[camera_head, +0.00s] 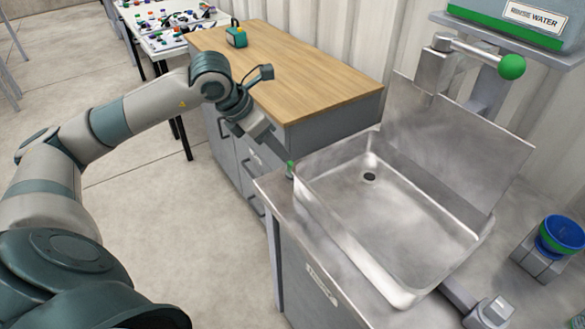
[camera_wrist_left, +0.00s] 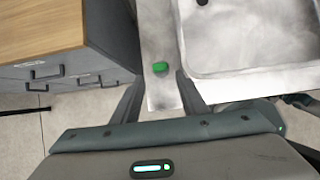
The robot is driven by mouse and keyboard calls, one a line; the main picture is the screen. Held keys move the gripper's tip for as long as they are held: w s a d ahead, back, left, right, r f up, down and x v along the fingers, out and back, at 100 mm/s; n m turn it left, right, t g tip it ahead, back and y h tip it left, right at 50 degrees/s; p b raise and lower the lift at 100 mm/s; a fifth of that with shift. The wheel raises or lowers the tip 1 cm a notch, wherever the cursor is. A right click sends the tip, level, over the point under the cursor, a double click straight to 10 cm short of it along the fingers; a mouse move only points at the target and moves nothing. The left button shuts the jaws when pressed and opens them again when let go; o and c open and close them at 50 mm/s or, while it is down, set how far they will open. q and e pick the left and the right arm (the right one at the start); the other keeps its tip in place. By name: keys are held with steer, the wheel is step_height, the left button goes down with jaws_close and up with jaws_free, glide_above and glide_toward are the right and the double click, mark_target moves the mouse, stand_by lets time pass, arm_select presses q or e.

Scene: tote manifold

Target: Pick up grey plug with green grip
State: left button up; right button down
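A small plug with a green grip (camera_head: 290,168) stands on the narrow metal ledge at the left of the sink. In the left wrist view its green grip (camera_wrist_left: 160,68) shows from above, and its grey part is mostly hidden. My left gripper (camera_head: 272,142) is just above and to the left of the plug in the head view. In the left wrist view its two fingers (camera_wrist_left: 158,80) are apart with nothing between them, and the green grip lies just beyond the tips, roughly centred. My right gripper is not in view.
The metal sink basin (camera_head: 400,225) with a drain hole lies right of the plug. A wooden-topped cabinet (camera_head: 300,70) with drawers stands close behind. A green-handled lever (camera_head: 512,67), a water tank (camera_head: 520,22) and a blue-green bowl (camera_head: 560,236) are at the right.

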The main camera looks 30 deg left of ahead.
arm_select(q)
steer(key=x, duration=0.3)
steer(key=shift+w+f+p, duration=0.2)
steer(key=shift+f+p, duration=0.1)
steer(key=shift+f, duration=0.05)
steer(key=shift+w+d+f, duration=0.1)
steer(key=shift+w+f, duration=0.05)
steer(key=shift+f, duration=0.15)
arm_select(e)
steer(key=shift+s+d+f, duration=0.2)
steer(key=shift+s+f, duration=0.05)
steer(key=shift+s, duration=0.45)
arm_select(q)
steer(key=shift+w+d+f, duration=0.15)
steer(key=shift+w+f, duration=0.1)
steer(key=shift+f, duration=0.3)
steer(key=p+x, duration=0.1)
steer(key=x, duration=0.3)
steer(key=shift+w+f, duration=0.1)
steer(key=shift+f, duration=0.15)
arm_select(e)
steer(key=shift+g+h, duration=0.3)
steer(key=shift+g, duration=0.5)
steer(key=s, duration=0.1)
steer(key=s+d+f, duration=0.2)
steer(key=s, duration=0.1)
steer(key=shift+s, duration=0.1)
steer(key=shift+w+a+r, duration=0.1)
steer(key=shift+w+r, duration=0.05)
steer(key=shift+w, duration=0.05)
